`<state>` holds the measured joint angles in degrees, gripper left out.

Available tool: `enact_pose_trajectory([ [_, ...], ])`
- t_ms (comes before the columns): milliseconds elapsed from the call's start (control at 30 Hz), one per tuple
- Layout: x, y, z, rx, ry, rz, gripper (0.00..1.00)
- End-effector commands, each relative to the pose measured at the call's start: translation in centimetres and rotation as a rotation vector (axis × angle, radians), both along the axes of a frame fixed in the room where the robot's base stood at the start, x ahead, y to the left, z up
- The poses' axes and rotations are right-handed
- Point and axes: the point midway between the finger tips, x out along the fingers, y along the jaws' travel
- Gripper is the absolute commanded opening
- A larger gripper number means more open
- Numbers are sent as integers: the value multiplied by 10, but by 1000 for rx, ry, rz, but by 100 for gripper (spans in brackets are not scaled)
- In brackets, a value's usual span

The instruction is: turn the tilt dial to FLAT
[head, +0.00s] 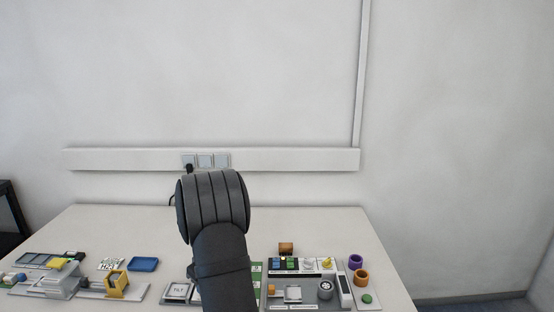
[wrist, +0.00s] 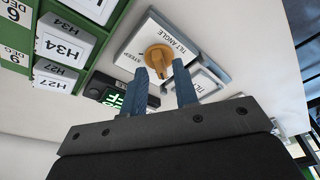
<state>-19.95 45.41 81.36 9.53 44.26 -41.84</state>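The tilt dial is an orange-brown knob (wrist: 159,57) on a white plate (wrist: 150,28) lettered TILT ANGLE, seen in the wrist view. A word beginning STE is printed at the plate's left side; I see no FLAT mark. My gripper (wrist: 161,74) has two blue fingers, spread apart. Their tips are at the near edge of the knob, one on each side, with a gap between; I cannot tell whether they touch it. In the head view my dark arm covers the dial and the gripper.
A green rack (wrist: 68,20) with H34 and H27 tags stands left of the dial. In the head view, a blue tray (head: 143,264) lies left and purple (head: 355,262) and orange cups right.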

Motion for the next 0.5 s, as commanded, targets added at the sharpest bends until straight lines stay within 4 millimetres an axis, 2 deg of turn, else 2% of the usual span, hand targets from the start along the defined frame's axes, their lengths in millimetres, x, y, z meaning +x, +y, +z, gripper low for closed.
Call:
enact_pose_trajectory([
  [500, 0, 0, -14, 0, 0, 0, 27],
])
